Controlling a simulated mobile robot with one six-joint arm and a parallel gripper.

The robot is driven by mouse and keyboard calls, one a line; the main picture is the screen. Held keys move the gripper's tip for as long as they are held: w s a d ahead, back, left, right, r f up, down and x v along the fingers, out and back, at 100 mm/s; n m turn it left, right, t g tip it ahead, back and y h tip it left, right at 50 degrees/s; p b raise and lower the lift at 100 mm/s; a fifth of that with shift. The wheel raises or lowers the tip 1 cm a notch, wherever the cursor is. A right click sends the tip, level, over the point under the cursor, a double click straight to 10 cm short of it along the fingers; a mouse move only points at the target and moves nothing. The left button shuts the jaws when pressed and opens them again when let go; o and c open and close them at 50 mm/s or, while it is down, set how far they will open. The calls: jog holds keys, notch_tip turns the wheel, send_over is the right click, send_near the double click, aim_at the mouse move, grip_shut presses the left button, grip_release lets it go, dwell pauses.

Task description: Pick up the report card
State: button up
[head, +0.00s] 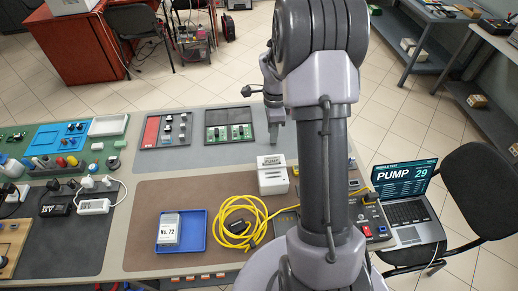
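My gripper (273,140) points down over the far right part of the table, partly hidden behind my arm. It is well apart from the blue tray, beyond it and to the right. Its fingers are too small and covered to tell whether they are open or shut, and I see nothing held.
A coiled yellow cable (242,222) lies right of the blue tray. A white box (271,175) stands behind the cable. A laptop (405,192) reading "PUMP 29" and a black chair (480,190) are at the right. Chargers and tool trays fill the left. Brown mat behind the tray is clear.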

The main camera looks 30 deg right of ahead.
jog(key=b, duration=0.1)
send_over(272, 158)
jog(key=f, duration=0.7)
jog(key=shift+w+d+f, duration=0.15)
jog(key=shift+w+f, duration=0.25)
jog(key=f, duration=0.2)
jog(key=f+b, duration=0.1)
jog(key=f, duration=0.3)
jog(key=shift+s+f, duration=0.1)
jog(key=shift+s, duration=0.2)
jog(key=shift+c, duration=0.5)
grip_shut()
